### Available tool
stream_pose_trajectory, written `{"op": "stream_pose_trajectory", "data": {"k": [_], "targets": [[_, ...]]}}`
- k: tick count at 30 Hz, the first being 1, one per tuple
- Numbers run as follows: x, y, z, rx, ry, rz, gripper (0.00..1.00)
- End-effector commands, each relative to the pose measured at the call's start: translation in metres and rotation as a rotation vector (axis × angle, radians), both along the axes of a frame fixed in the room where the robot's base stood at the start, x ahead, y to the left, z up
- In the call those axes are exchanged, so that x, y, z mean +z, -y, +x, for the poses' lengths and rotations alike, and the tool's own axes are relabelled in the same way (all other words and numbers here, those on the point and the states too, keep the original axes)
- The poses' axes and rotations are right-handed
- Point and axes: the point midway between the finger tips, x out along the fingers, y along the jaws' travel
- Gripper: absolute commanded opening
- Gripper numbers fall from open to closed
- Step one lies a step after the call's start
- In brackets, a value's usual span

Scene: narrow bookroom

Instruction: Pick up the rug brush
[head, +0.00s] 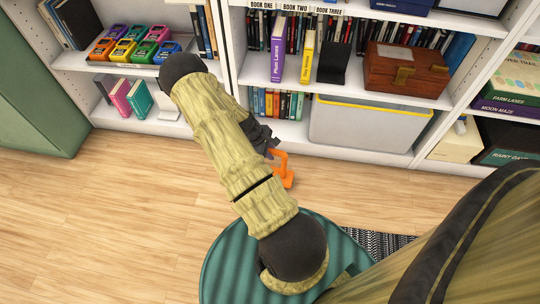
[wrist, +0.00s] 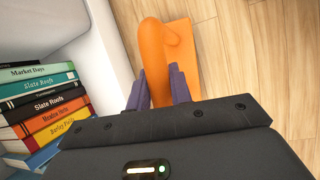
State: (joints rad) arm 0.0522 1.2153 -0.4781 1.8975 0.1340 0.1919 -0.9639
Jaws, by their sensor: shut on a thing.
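The rug brush (head: 282,169) is an orange tool with a looped or bent handle and a flat base. In the head view it shows just past my forearm, low in front of the bookcase. In the wrist view the brush (wrist: 185,55) has its rounded handle between my two purple-grey fingers. My gripper (wrist: 160,92) is shut on this handle. In the head view my gripper (head: 271,152) is mostly hidden behind my arm. Bristles are not visible. I cannot tell whether the brush touches the floor or is just above it.
A white bookcase (head: 360,152) stands close behind the brush, with a grey bin (head: 365,125) on its bottom shelf. Stacked books (wrist: 45,105) lie left of my gripper in the wrist view. Wood floor (head: 110,210) is clear at left. A striped rug (head: 380,243) lies at lower right.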

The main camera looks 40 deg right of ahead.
Motion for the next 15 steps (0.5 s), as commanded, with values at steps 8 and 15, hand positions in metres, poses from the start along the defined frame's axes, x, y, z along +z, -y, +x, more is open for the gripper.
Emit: {"op": "stream_pose_trajectory", "data": {"k": [8, 15], "targets": [[0.062, 0.001, 0.001, -0.001, 0.002, -0.001, 0.00], [0.085, 0.001, 0.000, -0.001, 0.001, -0.001, 0.00]]}}
